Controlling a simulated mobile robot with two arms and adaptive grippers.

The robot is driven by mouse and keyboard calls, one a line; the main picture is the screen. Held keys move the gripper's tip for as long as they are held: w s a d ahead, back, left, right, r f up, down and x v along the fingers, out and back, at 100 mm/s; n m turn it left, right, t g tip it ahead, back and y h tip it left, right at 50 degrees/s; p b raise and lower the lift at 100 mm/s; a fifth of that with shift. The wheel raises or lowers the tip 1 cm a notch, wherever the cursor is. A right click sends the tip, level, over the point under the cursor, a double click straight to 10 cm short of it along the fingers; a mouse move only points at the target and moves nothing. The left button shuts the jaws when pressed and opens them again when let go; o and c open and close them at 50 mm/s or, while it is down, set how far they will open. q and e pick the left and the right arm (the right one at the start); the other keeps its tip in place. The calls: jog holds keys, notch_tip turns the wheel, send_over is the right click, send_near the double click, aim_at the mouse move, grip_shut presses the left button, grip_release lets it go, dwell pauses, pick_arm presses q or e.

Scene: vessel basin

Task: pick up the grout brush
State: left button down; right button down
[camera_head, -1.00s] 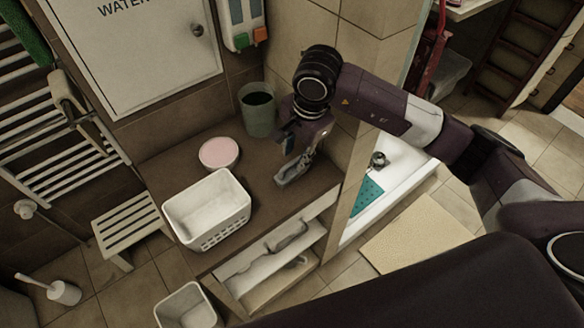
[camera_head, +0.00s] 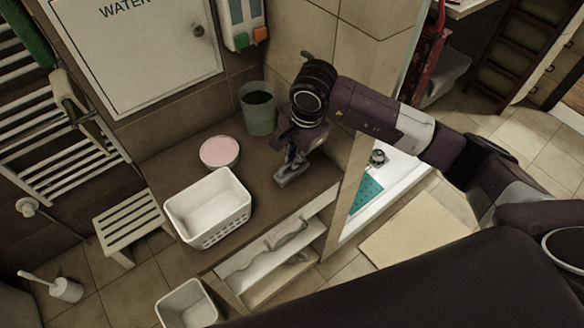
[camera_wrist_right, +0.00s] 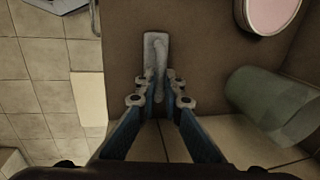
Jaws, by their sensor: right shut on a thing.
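The grout brush (camera_head: 291,174) is a small grey, narrow block with a handle, on the brown counter (camera_head: 262,205) near its right end. In the right wrist view the grout brush (camera_wrist_right: 155,45) points away from me, its near part between my fingers. My right gripper (camera_head: 296,156) reaches down over it from above, and in the wrist view the right gripper (camera_wrist_right: 160,82) is shut on it. Whether the brush touches the counter, I cannot tell. My left gripper is not in view.
A green cup (camera_head: 258,112) stands close behind the gripper. A round pink-topped tub (camera_head: 219,152) and a white basket (camera_head: 208,208) stand to the left on the counter. A tiled wall rises at the right. Open shelves (camera_head: 275,255) lie below the counter's front.

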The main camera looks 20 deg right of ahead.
jog(key=shift+r, duration=0.1)
jog(key=shift+r, duration=0.55)
notch_tip(320, 180, up, 19)
jog(key=b, duration=0.4)
jog(key=shift+f, duration=0.15)
